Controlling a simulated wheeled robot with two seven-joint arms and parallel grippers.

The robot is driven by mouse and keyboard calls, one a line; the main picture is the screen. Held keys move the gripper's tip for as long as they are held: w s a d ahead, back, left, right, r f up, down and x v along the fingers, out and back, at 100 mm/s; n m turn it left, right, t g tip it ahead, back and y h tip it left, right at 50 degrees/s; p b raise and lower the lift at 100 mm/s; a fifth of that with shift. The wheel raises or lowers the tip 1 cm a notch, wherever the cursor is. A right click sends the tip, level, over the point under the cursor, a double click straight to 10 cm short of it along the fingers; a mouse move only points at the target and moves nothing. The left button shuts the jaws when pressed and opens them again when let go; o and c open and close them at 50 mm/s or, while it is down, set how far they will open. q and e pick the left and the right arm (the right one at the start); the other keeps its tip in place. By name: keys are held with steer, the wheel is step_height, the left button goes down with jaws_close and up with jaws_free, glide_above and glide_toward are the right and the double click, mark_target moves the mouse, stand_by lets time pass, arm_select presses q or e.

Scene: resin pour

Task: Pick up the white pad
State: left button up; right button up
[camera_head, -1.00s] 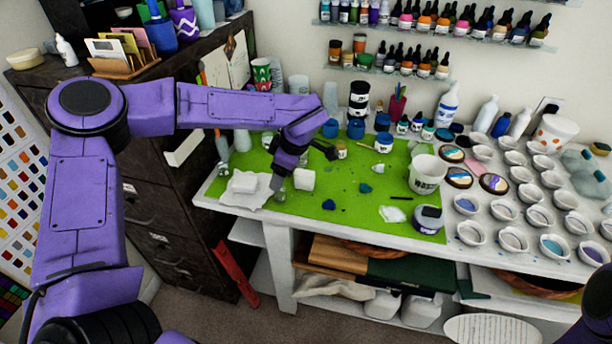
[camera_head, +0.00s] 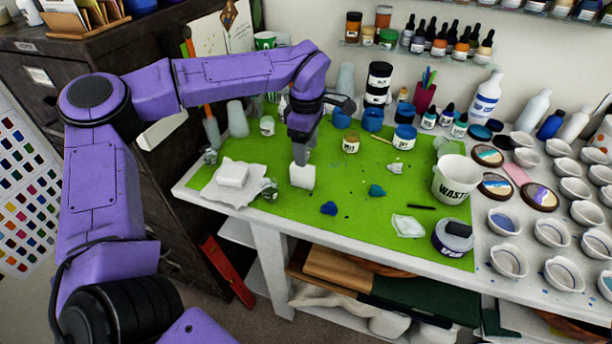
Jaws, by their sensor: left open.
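A small white block-like pad (camera_head: 302,177) stands on the green mat (camera_head: 335,226), near the mat's left part. A second white block (camera_head: 232,176) lies on a crumpled white cloth (camera_head: 214,192) to its left. My left gripper (camera_head: 301,158) points down right at the first white pad, its fingertips at the pad's top and partly overlapping it in the picture. The gripper is open; the fingers look thin from this angle, and I cannot tell whether they touch the pad. My right gripper is out of view.
A small glass jar (camera_head: 269,190) stands just left of the pad. Blue jars (camera_head: 373,119) and a labelled yellow jar (camera_head: 351,142) stand behind. A white waste cup (camera_head: 455,179) and a dark-lidded jar (camera_head: 453,237) stand to the right.

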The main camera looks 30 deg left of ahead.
mark_target(303, 176)
arm_select(q)
steer(key=shift+s+a+f, duration=0.1)
steer(key=shift+s+f, duration=0.05)
steer(key=shift+f, duration=0.3)
steer(key=shift+s+a+f, duration=0.1)
steer(key=shift+s+f, duration=0.05)
steer(key=shift+f, duration=0.3)
steer(key=f, duration=0.1)
steer(key=f+p, duration=0.1)
steer(key=f, duration=0.2)
steer(key=shift+w+a+f+p, duration=0.1)
steer(key=shift+a+f+p, duration=0.05)
steer(key=shift+a+p, duration=0.15)
steer(key=shift+f, duration=0.4)
steer(key=shift+d, duration=0.1)
steer(key=c, duration=1.1)
steer(key=shift+r, duration=0.1)
